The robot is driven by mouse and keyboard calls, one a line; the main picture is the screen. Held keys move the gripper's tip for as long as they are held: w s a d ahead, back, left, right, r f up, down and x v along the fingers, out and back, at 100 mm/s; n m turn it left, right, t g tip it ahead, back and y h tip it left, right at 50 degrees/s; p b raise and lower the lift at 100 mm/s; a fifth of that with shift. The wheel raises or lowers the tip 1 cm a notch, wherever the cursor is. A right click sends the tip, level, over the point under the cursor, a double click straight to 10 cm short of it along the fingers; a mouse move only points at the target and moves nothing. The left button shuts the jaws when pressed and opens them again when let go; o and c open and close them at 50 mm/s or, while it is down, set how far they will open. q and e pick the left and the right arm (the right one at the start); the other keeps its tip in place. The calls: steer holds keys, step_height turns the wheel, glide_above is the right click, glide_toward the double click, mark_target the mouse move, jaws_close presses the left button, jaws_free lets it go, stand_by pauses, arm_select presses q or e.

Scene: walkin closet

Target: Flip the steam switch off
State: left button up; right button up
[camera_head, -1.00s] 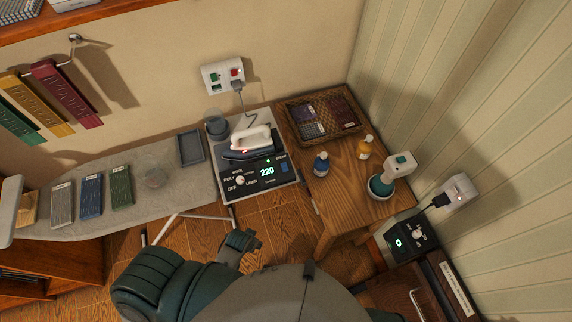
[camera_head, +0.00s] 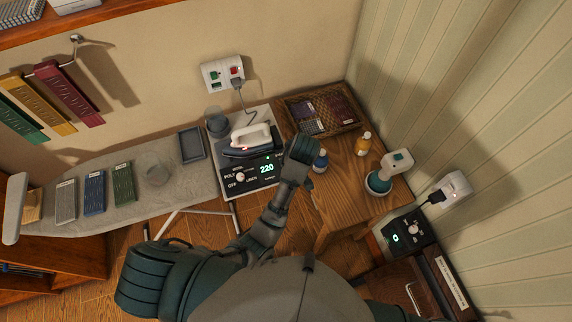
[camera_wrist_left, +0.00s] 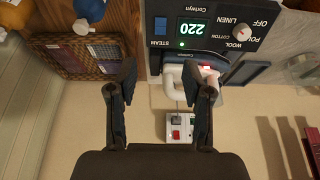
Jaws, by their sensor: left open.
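The steam station's dark control panel (camera_head: 254,174) shows a lit 220 display and a dial in the head view. In the left wrist view, seen upside down, the blue steam switch (camera_wrist_left: 161,26) sits beside the STEAM label and the display (camera_wrist_left: 194,29). A small green light (camera_wrist_left: 181,44) is lit near it. My left gripper (camera_head: 302,150) is over the panel's right end in the head view and hides the switch there. My right gripper is not in view.
The iron (camera_head: 251,138) stands on the station behind the panel. A blue bottle (camera_head: 320,161) is close right of my gripper. A wall outlet (camera_head: 222,74) is behind.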

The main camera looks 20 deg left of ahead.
arm_select(q)
steer(key=x, duration=1.7)
steer(key=shift+w, duration=0.15)
